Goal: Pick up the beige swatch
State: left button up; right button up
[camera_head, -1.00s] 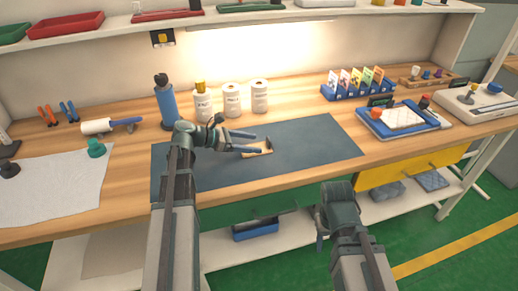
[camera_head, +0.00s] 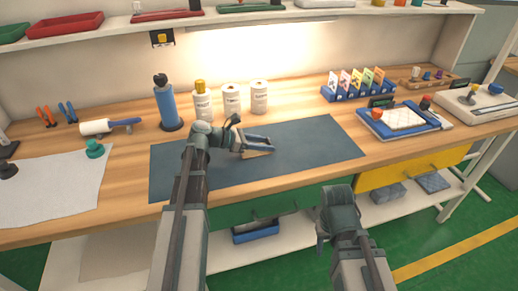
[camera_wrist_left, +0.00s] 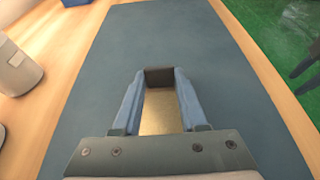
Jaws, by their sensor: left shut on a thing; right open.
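The beige swatch (camera_wrist_left: 160,112) lies between the two blue fingers of my left gripper (camera_wrist_left: 159,78) in the left wrist view. A dark brown block, seemingly the swatch's grip, sits between the fingertips, and the fingers are shut on it. In the head view, a strip of the swatch (camera_head: 257,154) shows below the fingers of my left gripper (camera_head: 270,143), low over the dark blue mat (camera_head: 315,150). Whether it touches the mat is unclear. My right gripper (camera_head: 322,232) hangs empty in front of the table. Its dark, spread fingers also show at the left wrist view's right edge.
White bottles (camera_head: 232,98) and a blue bottle (camera_head: 167,108) stand behind the mat. A blue holder with several cards (camera_head: 357,92) and a blue tray (camera_head: 400,122) stand to the right. A white sheet (camera_head: 50,190) lies at left. The mat's right side is clear.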

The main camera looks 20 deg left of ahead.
pick_arm(q)
grip_shut()
